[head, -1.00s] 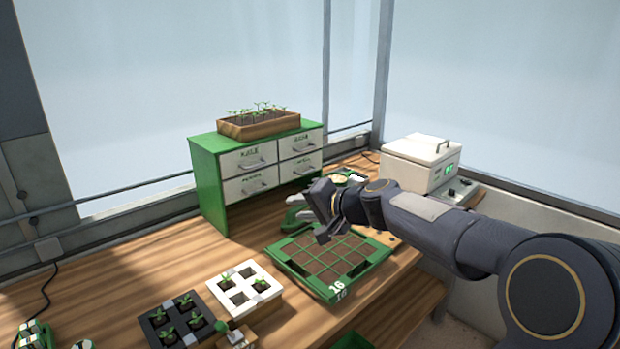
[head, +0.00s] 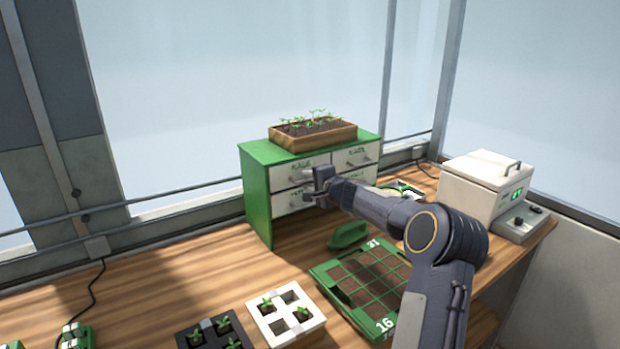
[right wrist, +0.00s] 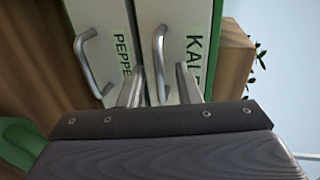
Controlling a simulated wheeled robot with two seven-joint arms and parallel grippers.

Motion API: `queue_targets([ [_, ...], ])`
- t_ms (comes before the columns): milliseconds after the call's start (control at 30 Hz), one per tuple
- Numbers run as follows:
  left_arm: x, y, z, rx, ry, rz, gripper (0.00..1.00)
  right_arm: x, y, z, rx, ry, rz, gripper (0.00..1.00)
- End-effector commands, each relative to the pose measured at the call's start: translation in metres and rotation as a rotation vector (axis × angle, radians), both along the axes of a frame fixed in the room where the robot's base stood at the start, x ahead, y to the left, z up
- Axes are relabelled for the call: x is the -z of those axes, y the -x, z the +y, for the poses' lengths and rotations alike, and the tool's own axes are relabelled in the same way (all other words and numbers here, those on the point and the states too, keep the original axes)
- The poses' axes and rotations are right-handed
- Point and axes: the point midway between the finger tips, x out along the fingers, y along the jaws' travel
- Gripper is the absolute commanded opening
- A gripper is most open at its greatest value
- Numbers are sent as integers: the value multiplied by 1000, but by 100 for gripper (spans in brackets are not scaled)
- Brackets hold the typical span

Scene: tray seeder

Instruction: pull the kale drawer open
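The kale drawer (head: 284,174) is the upper left drawer of the green cabinet (head: 258,205), and its face looks flush and closed. In the right wrist view the kale drawer (right wrist: 178,22) shows its label and a grey bar handle (right wrist: 158,48). My right gripper (head: 320,185) is at the cabinet front, and its fingers also show in the right wrist view (right wrist: 159,88). The fingers are apart, with the handle's bar between them in that view. Contact with the handle cannot be told. My left gripper is not in view.
The pepper drawer (right wrist: 112,30) and its handle (right wrist: 84,62) are beside the kale drawer. A wooden seedling box (head: 330,138) sits on the cabinet. A green scoop-like thing (head: 349,236) and a green seed tray (head: 335,290) lie in front, near my right arm.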

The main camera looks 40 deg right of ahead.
Motion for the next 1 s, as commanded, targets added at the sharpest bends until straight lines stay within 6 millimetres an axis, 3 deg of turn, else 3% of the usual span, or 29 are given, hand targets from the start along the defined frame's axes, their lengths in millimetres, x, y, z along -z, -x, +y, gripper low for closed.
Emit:
queue_targets([
  [233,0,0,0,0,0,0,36,1,-1,0,0,1,0,29],
  [467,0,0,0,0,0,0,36,1,0,0,0,0,1,0],
  [767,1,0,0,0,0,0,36,1,0,0,0,1,1,0],
  [867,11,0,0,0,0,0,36,4,7,0,1,1,0,0],
  [1000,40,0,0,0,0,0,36,8,33,2,1,8,-1,0],
])
